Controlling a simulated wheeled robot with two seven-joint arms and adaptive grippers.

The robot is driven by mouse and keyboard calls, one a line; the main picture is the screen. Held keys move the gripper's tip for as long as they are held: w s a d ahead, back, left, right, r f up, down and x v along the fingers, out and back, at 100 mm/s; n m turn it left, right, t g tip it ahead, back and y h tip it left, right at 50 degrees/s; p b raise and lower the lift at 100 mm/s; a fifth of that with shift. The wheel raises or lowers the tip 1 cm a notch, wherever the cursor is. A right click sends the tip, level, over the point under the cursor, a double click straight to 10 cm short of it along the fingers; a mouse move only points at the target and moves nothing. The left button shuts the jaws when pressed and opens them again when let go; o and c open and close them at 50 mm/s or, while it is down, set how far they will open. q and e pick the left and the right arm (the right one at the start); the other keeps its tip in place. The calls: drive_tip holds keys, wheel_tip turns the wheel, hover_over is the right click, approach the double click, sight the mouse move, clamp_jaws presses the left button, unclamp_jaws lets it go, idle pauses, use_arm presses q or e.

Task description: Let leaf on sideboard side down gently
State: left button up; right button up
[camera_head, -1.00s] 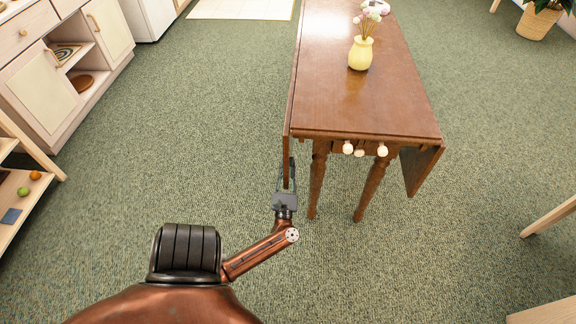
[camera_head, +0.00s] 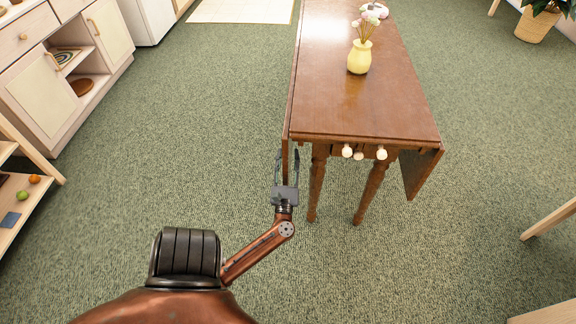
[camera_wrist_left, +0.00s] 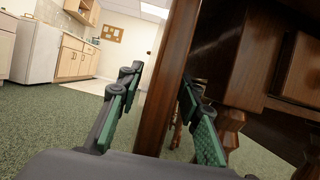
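The brown drop-leaf table (camera_head: 350,105) stands right of centre in the head view. Its sideboard-side leaf (camera_head: 285,152) hangs down, seen nearly edge-on along the table's left side. In the left wrist view the leaf (camera_wrist_left: 168,75) is a tall brown board between my fingers. My left gripper (camera_head: 287,160) is open, its fingers on either side of the leaf's near edge. It also shows in the left wrist view (camera_wrist_left: 160,110), with a clear gap on the left finger's side; the right finger is closer to the leaf. My right gripper is not in view.
A yellow vase with flowers (camera_head: 359,57) stands on the tabletop. The other leaf (camera_head: 421,173) hangs down on the right. The sideboard (camera_head: 62,70) and a low shelf (camera_head: 30,190) are at left. Green carpet between them and the table is clear.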

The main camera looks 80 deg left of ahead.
use_arm(q)
drive_tip(key=shift+r, duration=1.65)
